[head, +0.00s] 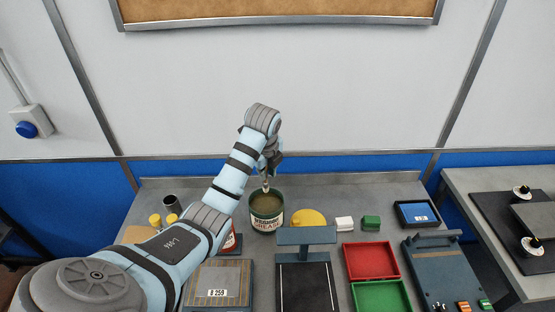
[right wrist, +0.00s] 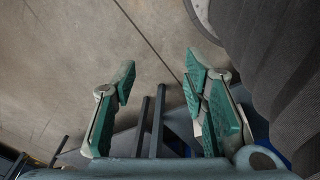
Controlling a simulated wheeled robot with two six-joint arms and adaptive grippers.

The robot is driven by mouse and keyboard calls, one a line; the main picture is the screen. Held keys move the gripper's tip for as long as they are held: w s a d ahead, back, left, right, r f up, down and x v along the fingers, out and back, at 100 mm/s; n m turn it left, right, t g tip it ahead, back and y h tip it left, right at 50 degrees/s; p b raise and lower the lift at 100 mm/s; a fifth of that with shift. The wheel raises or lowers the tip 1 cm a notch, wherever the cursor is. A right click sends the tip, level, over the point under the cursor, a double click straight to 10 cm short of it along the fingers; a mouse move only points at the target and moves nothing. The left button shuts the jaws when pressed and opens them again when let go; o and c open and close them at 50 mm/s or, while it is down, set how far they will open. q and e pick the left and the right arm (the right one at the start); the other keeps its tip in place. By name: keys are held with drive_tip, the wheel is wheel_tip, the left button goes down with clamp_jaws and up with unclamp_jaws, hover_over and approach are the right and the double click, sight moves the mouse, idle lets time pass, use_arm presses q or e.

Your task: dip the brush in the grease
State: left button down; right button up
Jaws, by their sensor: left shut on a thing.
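The grease tin (head: 266,222) is a dark green open can with a white label, standing at the back middle of the bench. Brownish grease (head: 266,203) shows inside it. My left gripper (head: 268,172) is above the tin's far side, pointing down and shut on the brush (head: 265,186). Only a short light piece of the brush shows below the fingers, at the tin's back rim. I cannot tell whether its tip touches the grease. My right gripper (right wrist: 160,85) is open and empty in the right wrist view, over bare floor.
A red tray (head: 371,278) and green tray (head: 381,298) lie at front right. A scale-like device (head: 219,285) is in front. My left arm hides part of a red container (head: 233,242).

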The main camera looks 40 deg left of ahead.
sight(265, 184)
drive_tip(key=s, duration=0.8)
use_arm(q)
drive_tip(key=x, duration=0.6)
drive_tip(key=shift+s+d+f, duration=0.2)
drive_tip(key=shift+s+d, duration=0.1)
drive_tip(key=shift+s, duration=0.3)
drive_tip(key=shift+s+r, duration=0.1)
drive_tip(key=shift+s, duration=0.2)
use_arm(e)
drive_tip(key=w, duration=0.3)
drive_tip(key=shift+w+a, duration=0.2)
drive_tip(key=shift+w, duration=0.1)
